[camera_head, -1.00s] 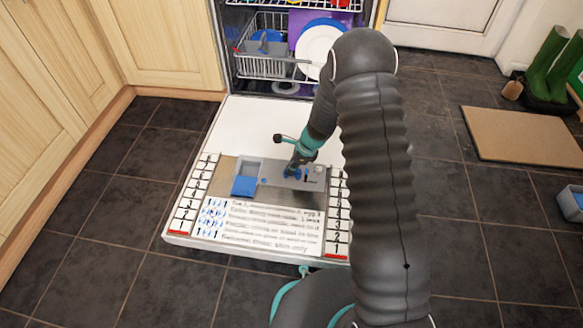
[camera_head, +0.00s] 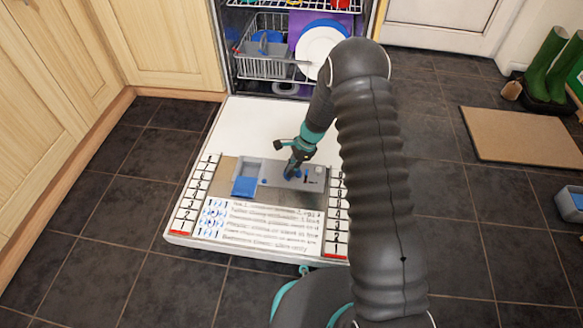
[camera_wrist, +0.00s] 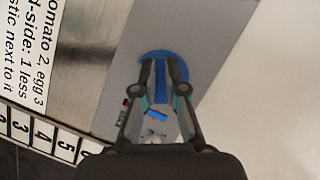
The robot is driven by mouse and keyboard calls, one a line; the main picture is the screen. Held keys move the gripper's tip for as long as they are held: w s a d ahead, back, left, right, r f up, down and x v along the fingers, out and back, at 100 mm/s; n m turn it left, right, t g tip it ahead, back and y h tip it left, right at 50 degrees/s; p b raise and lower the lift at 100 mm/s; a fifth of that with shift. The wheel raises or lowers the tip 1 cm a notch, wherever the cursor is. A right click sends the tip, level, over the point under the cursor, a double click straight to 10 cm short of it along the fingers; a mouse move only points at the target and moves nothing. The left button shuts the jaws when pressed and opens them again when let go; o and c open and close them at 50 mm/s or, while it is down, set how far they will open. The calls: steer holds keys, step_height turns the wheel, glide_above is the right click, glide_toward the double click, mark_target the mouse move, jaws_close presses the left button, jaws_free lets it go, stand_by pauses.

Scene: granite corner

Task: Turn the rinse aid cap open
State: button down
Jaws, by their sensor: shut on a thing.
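The rinse aid cap (camera_wrist: 183,70) is a round blue cap on the grey dispenser panel (camera_wrist: 203,30) of the lowered dishwasher door (camera_head: 262,120). In the wrist view my gripper (camera_wrist: 162,68) is shut on the cap's raised middle grip, with one finger on each side. The fingers hide part of the cap. In the head view the cap (camera_head: 289,174) shows small and partly hidden below my gripper (camera_head: 293,172). An open tray with a blue flap (camera_head: 244,186) is in the panel left of the cap.
A printed label (camera_head: 262,222) and numbered strips (camera_head: 336,218) lie on the door. The dishwasher basket (camera_head: 262,62) and a white plate (camera_head: 322,48) are behind. Dark floor is free on both sides; a brown mat (camera_head: 525,135) lies at right.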

steer(key=n+g, duration=0.1)
steer(key=n, duration=0.2)
steer(key=n+g+h, duration=0.1)
steer(key=n, duration=0.2)
steer(key=shift+s+n, duration=0.1)
steer(key=shift+n, duration=0.2)
steer(key=n+h, duration=0.1)
steer(key=n, duration=0.2)
steer(key=n+g+h+b, duration=0.1)
steer(key=n, duration=0.2)
steer(key=shift+s+d, duration=0.1)
steer(key=shift+d, duration=0.05)
steer(key=c, duration=1.2)
jaws_free()
steer(key=shift+c, duration=0.2)
steer(key=a+v, duration=0.1)
steer(key=v, duration=1.1)
steer(key=shift+d, duration=0.35)
steer(key=shift+w, duration=0.2)
